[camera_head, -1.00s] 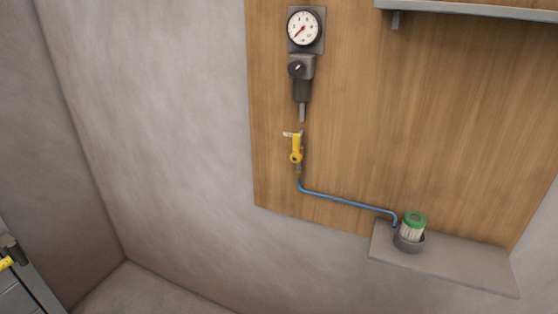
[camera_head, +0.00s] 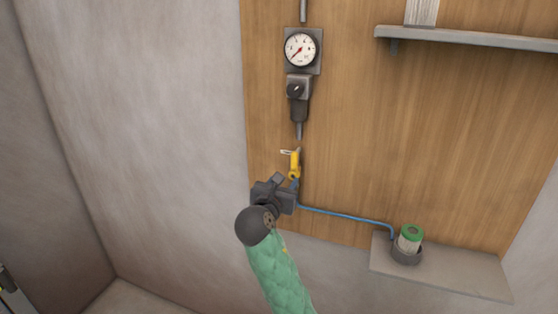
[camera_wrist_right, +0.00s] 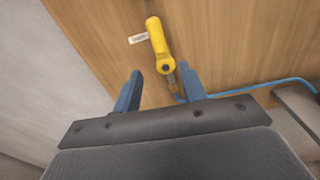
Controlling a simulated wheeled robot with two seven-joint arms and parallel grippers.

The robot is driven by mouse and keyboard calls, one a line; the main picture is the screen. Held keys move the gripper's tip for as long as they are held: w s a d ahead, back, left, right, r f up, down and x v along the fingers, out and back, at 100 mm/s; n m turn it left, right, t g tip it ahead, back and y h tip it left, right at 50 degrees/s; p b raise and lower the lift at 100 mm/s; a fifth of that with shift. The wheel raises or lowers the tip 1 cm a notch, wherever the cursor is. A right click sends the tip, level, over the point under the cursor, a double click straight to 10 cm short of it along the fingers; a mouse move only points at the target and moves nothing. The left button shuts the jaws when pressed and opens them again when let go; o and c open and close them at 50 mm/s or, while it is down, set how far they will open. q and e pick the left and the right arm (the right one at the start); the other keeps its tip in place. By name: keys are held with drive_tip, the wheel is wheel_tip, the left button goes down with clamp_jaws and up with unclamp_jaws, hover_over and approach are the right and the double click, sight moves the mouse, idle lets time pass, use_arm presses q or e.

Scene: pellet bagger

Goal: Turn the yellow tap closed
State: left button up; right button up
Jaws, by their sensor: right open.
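The yellow tap (camera_head: 295,164) is on the wooden board, in line below the gauge, with a small white tag at its upper left. Its handle points up along the pipe. It also shows in the right wrist view (camera_wrist_right: 158,46), just beyond the fingertips. My right gripper (camera_head: 283,184) is just below the tap in the head view. In the right wrist view its two blue fingers (camera_wrist_right: 160,80) are apart with nothing held between them; the tap's lower end and a fitting show in the gap. I cannot tell whether a finger touches the tap. My left gripper is not in view.
A round gauge (camera_head: 300,49) and a dark regulator (camera_head: 298,92) are above the tap. A blue hose (camera_head: 345,214) runs right to a green-topped filter (camera_head: 410,238) in a grey cup on a low ledge (camera_head: 450,276). A grey shelf (camera_head: 470,39) is at upper right.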

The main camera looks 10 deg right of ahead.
sight(294, 160)
drive_tip(key=r, duration=0.1)
drive_tip(key=w+d+r+p, duration=0.1)
drive_tip(key=r, duration=0.1)
drive_tip(key=shift+w+d+r+p, duration=0.1)
drive_tip(key=shift+w+d+p, duration=0.15)
drive_tip(key=shift+w+p, duration=0.1)
drive_tip(key=p+x, duration=0.1)
drive_tip(key=x, duration=0.3)
drive_tip(key=shift+p, duration=0.3)
drive_tip(key=shift+w+d, duration=0.25)
drive_tip(key=shift+w, duration=0.15)
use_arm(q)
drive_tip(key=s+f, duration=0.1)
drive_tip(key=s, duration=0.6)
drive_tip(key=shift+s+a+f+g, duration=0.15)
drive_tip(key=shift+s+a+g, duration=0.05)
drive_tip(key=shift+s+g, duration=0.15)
use_arm(e)
clamp_jaws()
